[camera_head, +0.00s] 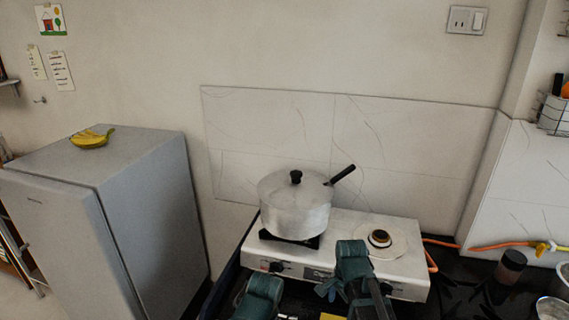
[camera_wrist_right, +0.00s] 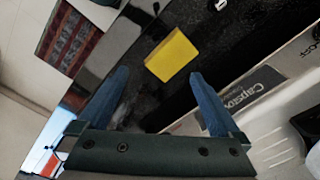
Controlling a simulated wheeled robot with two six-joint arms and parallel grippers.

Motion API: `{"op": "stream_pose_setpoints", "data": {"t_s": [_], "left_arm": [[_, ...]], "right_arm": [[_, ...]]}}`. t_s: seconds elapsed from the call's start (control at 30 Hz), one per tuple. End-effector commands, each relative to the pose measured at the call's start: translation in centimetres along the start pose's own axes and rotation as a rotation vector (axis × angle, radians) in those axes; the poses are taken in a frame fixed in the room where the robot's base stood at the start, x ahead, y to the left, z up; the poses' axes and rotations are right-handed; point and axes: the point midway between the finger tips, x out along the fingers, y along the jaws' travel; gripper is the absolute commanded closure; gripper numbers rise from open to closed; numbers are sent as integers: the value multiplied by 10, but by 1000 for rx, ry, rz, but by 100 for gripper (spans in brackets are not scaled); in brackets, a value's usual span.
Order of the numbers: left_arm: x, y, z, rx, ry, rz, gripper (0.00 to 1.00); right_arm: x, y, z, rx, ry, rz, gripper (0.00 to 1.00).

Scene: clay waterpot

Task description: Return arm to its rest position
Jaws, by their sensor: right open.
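My right gripper (camera_head: 342,278) is in front of the stove in the head view. In the right wrist view its two blue fingers (camera_wrist_right: 163,92) are spread apart with nothing between them. A dark green part of my left arm's end (camera_head: 260,297) shows at the bottom edge of the head view, left of the right gripper. Its fingers cannot be made out. A lidded metal pot (camera_head: 295,210) with a black handle stands on the left burner of the white stove (camera_head: 405,290). The right burner (camera_head: 380,238) is bare.
A yellow sponge-like block (camera_wrist_right: 173,55) lies on the black counter in front of the stove. A grey fridge (camera_head: 150,220) with bananas (camera_head: 90,138) on top stands left. A dark red-topped jar (camera_head: 511,264) and an orange hose (camera_head: 500,245) are at right.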

Motion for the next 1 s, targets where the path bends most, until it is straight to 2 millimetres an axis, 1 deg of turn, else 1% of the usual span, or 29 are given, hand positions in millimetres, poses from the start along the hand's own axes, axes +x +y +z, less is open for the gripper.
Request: {"op": "stream_pose_setpoints", "data": {"t_s": [0.03, 0.2, 0.4, 0.6, 0.73, 0.9, 1.0], "left_arm": [[0, 0, 0, 0, 0, 0, 60], [0, 0, 0, 0, 0, 0, 60], [0, 0, 0, 0, 0, 0, 60], [0, 0, 0, 0, 0, 0, 60], [0, 0, 0, 0, 0, 0, 60], [0, 0, 0, 0, 0, 0, 60], [0, 0, 0, 0, 0, 0, 60]], "right_arm": [[0, 10, 3, -114, 2, -4, 0], [-1, 27, 8, -522, 14, -16, 0], [-2, 42, 12, -875, 27, -22, 0], [-2, 54, 15, -1160, 41, -25, 0], [-2, 50, 51, -1255, 25, 11, 0], [-2, 54, 92, -1362, 9, 63, 0], [-3, 57, 113, -1420, 4, 93, 0]]}}
